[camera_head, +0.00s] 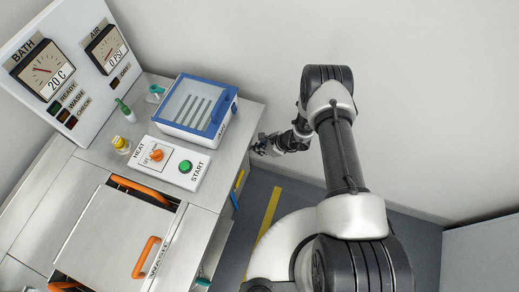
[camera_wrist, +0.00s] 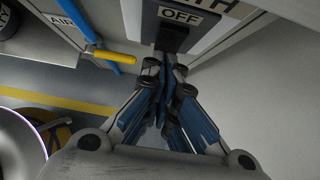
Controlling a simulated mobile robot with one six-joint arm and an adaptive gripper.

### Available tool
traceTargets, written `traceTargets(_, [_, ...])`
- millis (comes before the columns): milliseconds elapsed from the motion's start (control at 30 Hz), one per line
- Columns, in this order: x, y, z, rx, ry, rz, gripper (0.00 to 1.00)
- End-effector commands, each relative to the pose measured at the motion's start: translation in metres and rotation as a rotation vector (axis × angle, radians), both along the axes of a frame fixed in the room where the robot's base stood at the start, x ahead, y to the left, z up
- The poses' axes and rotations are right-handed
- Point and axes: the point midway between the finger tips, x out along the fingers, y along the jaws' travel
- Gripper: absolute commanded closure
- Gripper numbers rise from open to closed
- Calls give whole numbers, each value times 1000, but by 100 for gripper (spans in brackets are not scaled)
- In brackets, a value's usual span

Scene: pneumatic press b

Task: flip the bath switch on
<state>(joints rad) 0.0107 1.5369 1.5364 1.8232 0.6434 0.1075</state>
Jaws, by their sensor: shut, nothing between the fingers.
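The bath switch (camera_wrist: 174,38) is a dark rocker on a grey panel in the wrist view, below an OFF label (camera_wrist: 180,16). Lettering ending in "TH" shows at the panel's top edge. My gripper (camera_wrist: 164,68) is shut and empty, its blue-padded fingers pointing at the lower part of the switch. The fingertips overlap the panel's lower edge in the picture; I cannot tell whether they touch it. In the head view my gripper (camera_head: 262,148) is beside the right end of the bench, and the switch is hidden there.
A yellow-handled valve (camera_wrist: 108,56) on a blue AIR pipe is left of the switch. On the bench (camera_head: 80,185) stand a blue-framed box (camera_head: 196,106) and a HEAT/START control panel (camera_head: 176,165). The BATH gauge (camera_head: 46,72) reads 20 C. A wall is close on the right.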

Motion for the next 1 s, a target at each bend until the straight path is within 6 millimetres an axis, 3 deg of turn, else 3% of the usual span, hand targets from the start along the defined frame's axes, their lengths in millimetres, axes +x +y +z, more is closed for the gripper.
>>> traceTargets(167, [3,7,-8,7,-5,1,100])
traceTargets(1000, [3,6,13,6,-3,1,100])
